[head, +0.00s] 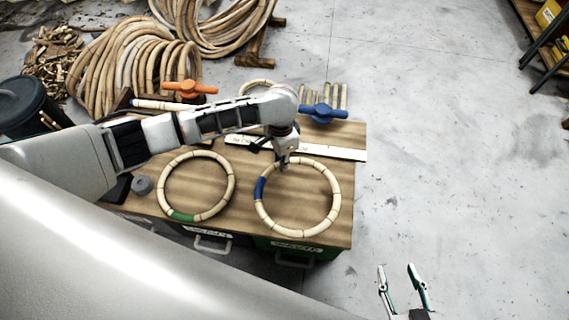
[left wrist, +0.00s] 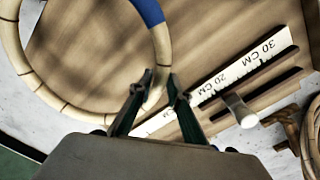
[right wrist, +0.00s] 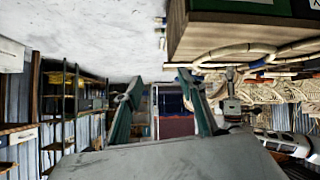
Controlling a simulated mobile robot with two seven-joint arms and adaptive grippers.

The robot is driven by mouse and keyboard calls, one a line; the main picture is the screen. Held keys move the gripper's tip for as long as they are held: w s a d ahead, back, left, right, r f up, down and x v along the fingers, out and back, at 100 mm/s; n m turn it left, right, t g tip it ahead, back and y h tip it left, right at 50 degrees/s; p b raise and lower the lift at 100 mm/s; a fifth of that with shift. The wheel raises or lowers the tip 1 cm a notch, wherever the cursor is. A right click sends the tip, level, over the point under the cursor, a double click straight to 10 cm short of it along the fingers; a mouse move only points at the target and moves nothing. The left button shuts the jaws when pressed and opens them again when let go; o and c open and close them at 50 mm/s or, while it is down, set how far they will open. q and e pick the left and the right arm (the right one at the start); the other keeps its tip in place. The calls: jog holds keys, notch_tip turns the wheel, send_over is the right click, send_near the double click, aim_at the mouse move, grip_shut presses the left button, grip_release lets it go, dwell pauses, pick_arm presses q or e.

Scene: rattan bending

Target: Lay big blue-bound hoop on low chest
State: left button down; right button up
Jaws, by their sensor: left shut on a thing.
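The big blue-bound hoop (head: 337,200) is a pale rattan ring with a blue binding (head: 259,188). It appears over the right part of the wooden top of the low chest (head: 243,160). My left gripper (head: 285,165) is shut on the hoop's far rim. In the left wrist view the fingers (left wrist: 155,88) close around the hoop (left wrist: 163,50) near its blue binding. I cannot tell whether the hoop touches the top. My right gripper (head: 403,275) is open and empty, off to the right of the chest; its fingers (right wrist: 158,88) stand apart in the right wrist view.
A smaller green-bound hoop (head: 232,180) lies left on the chest top, near a grey tape roll (head: 142,185). A white ruler (head: 340,153), an orange handle (head: 190,88) and a blue handle (head: 323,113) are farther back. Rattan coils (head: 125,70) lie behind.

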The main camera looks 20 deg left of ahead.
pick_arm(q)
jog(key=shift+f, duration=0.25)
jog(key=f+b, duration=0.1)
jog(key=f, duration=0.2)
jog(key=shift+s, duration=0.2)
jog(key=shift+w+f+b, duration=0.15)
jog(key=shift+f+b, duration=0.5)
jog(key=shift+f, duration=0.15)
jog(key=shift+w+r, duration=0.15)
jog(key=shift+r, duration=0.15)
pick_arm(e)
jog(key=shift+w+a+r+t+y, duration=0.15)
jog(key=shift+w+a+r, duration=0.15)
jog(key=shift+a, duration=0.25)
jog(key=shift+w+a+r+t+y, duration=0.15)
jog(key=shift+a+r, duration=0.25)
jog(key=shift+a, duration=0.15)
pick_arm(q)
jog(key=shift+f, duration=0.1)
jog(key=c, duration=1.9)
grip_release()
pick_arm(e)
jog(key=shift+f, duration=0.2)
jog(key=shift+s, duration=0.15)
